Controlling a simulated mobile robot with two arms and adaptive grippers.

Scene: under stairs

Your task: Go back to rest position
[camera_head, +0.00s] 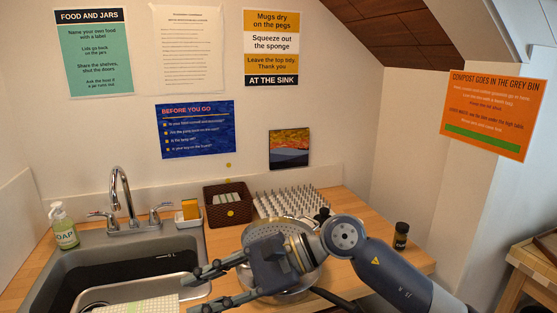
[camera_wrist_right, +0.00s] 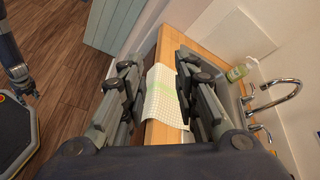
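My right gripper (camera_head: 188,293) reaches in from the right over the counter, its fingers pointing left toward the sink. It is open and empty, with the two fingers wide apart in the right wrist view (camera_wrist_right: 152,85). A pale checked cloth (camera_head: 140,305) lies at the sink's front; in the wrist view the cloth (camera_wrist_right: 162,98) hangs over the counter edge, seen between the fingers and apparently not held. What looks like my left gripper (camera_wrist_right: 20,80) hangs low at the left of the wrist view, too small to tell its state. The head view does not show it.
The sink (camera_head: 60,270) has a faucet (camera_head: 122,195) and soap bottle (camera_head: 63,228). A brown basket (camera_head: 228,216), a peg rack (camera_head: 290,203) and a dark jar (camera_head: 401,236) stand on the wooden counter (camera_head: 360,215). A round metal thing (camera_head: 300,278) is partly hidden beneath my arm.

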